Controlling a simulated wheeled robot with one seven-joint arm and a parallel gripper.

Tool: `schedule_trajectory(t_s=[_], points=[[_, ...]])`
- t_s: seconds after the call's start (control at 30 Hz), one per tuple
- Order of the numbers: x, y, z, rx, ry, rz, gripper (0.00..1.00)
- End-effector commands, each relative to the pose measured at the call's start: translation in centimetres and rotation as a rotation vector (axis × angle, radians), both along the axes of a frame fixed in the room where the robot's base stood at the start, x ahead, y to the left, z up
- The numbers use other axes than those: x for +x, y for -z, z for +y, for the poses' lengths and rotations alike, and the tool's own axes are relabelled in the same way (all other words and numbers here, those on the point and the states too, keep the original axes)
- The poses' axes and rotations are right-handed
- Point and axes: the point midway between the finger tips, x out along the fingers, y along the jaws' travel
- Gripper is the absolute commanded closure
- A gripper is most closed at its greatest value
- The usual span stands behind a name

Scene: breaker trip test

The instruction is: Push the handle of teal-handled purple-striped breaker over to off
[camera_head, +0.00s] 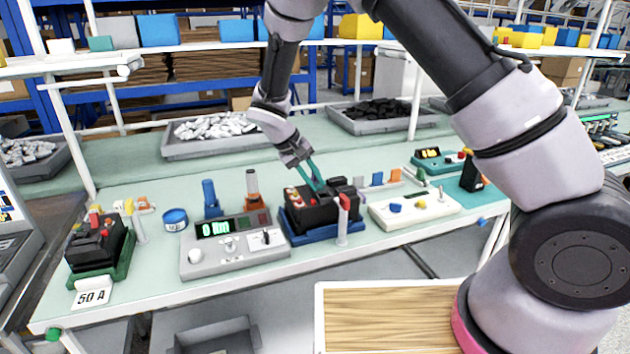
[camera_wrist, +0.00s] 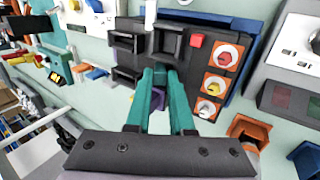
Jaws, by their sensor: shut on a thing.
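A black breaker (camera_head: 318,212) sits in a blue cradle (camera_head: 300,236) on the bench in the head view. In the wrist view the black breaker body (camera_wrist: 208,62) shows dark square openings and a row of orange-rimmed terminals. My gripper (camera_head: 319,188) reaches down onto the breaker from above. In the wrist view its two teal fingers (camera_wrist: 160,76) are close together at the breaker's edge. A purple patch (camera_wrist: 160,97) shows between them. The fingers are shut on the breaker's handle, which they mostly hide; its exact tilt cannot be told.
A grey meter box (camera_head: 235,246) stands left of the cradle and a white box (camera_head: 413,209) right of it. Another black breaker (camera_head: 95,243) sits in a green cradle at far left, by a 50 A card (camera_head: 92,294). A red-topped post (camera_head: 343,220) stands before the blue cradle.

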Motion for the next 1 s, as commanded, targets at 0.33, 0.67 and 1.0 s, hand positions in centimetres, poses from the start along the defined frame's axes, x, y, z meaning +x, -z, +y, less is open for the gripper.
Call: schedule_trajectory(t_s=[0.33,0.67,1.0], points=[[-0.2,0.2,-0.1,-0.002,0.002,0.005,0.67],[-0.2,-0.5,0.3,0.002,-0.001,0.001,0.67],[-1.2,-6.2,3.3,0.002,0.0,0.0,0.67]])
